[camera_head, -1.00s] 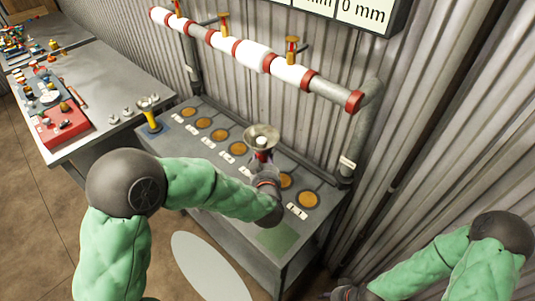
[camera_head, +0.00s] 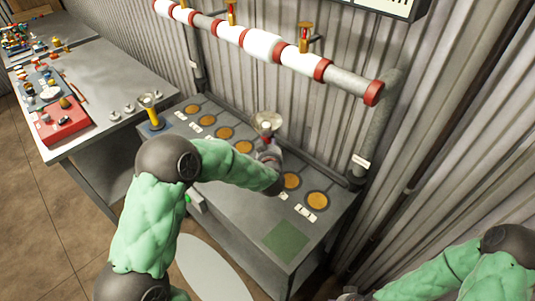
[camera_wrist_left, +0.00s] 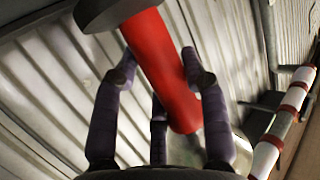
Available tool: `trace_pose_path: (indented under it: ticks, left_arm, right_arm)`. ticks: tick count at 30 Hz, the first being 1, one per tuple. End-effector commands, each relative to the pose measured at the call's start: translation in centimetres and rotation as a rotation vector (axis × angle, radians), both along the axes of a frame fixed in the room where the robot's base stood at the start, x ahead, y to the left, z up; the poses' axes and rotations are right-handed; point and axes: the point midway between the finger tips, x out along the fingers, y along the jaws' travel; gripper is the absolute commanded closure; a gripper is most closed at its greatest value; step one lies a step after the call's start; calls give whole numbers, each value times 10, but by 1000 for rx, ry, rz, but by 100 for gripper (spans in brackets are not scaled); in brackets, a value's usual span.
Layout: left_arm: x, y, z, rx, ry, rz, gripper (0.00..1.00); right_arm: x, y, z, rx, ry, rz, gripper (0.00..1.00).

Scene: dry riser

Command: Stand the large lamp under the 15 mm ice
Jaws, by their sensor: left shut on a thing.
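The large lamp is a red cylinder (camera_wrist_left: 165,65) with a wide grey metal dish (camera_head: 267,122) on top. My left gripper (camera_head: 268,157) is shut around its red body; the wrist view shows the fingers on either side of it. The lamp is over the back part of the grey bench, in front of the wall pipe. Whether its base touches the bench is hidden by my gripper. The pipe carries white ice sleeves (camera_head: 263,45) between red bands. My right gripper (camera_head: 348,294) is barely in view at the bottom edge, its jaws unclear.
A row of round orange pads (camera_head: 317,200) with small labels runs along the bench, with a green square (camera_head: 285,241) at its near right. A smaller yellow lamp (camera_head: 151,108) stands on the bench's left end. A side table (camera_head: 100,75) holds a red tray (camera_head: 66,124).

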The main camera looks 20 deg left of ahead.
Motion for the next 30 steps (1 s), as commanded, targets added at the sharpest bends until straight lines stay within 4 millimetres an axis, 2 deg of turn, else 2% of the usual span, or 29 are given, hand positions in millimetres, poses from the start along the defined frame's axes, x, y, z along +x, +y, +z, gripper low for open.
trace_pose_path:
  ticks: [10, 18, 30]
  left_arm:
    - [14, 10, -16, 2, -7, 3, 100]
    - [17, 11, -49, 2, -7, 1, 100]
    - [16, 11, -52, 2, -7, 2, 100]
  right_arm:
    - [0, 0, -8, 0, 0, 0, 60]
    - [0, 0, -25, 0, 0, 0, 60]
    - [0, 0, -26, 0, 0, 0, 60]
